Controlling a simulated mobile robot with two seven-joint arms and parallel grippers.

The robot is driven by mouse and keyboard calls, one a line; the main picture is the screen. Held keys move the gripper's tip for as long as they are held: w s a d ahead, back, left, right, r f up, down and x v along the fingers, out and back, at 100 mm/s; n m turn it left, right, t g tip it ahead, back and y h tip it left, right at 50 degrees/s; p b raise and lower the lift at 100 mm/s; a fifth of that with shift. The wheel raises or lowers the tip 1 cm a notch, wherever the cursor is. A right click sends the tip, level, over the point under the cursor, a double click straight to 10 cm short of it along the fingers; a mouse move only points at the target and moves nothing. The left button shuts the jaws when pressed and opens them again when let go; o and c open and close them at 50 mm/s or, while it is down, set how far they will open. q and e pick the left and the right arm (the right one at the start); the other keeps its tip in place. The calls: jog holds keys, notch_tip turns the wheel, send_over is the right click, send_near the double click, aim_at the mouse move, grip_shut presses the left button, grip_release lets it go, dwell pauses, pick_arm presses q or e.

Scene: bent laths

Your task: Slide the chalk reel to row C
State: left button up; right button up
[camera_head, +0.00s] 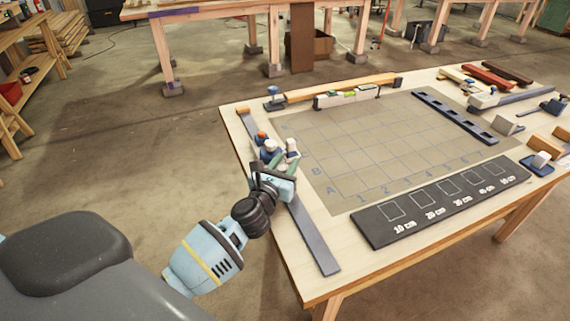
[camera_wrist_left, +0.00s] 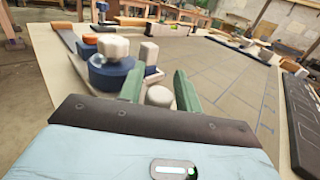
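In the wrist view, a dark blue round body with a whitish knob (camera_wrist_left: 112,58) stands just left of my left gripper (camera_wrist_left: 158,88); it may be the chalk reel, but I cannot be sure. Behind it is an orange-topped piece (camera_wrist_left: 88,40), and a pale upright block (camera_wrist_left: 149,54) stands to its right. My left gripper is open, its green fingers apart, with a small pale round top (camera_wrist_left: 159,96) between them; contact is not visible. In the head view the gripper (camera_head: 281,177) is at the table's left side, by the grey gridded mat (camera_head: 345,192). Labels A and B are readable; C is not clear.
A black board with size labels (camera_head: 362,232) lies along the mat's front. A dark slotted strip (camera_head: 455,115) lies at its right. A grey lath (camera_head: 314,238) lies near the left edge. Tools and laths crowd the table's right side. The mat's middle is clear.

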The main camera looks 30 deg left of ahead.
pick_arm(q)
jog(key=shift+s, duration=0.1)
jog(key=shift+s, duration=0.3)
jog(key=s, duration=0.4)
jog(key=s+d, duration=0.1)
jog(key=s, duration=0.1)
jog(key=shift+s, duration=0.5)
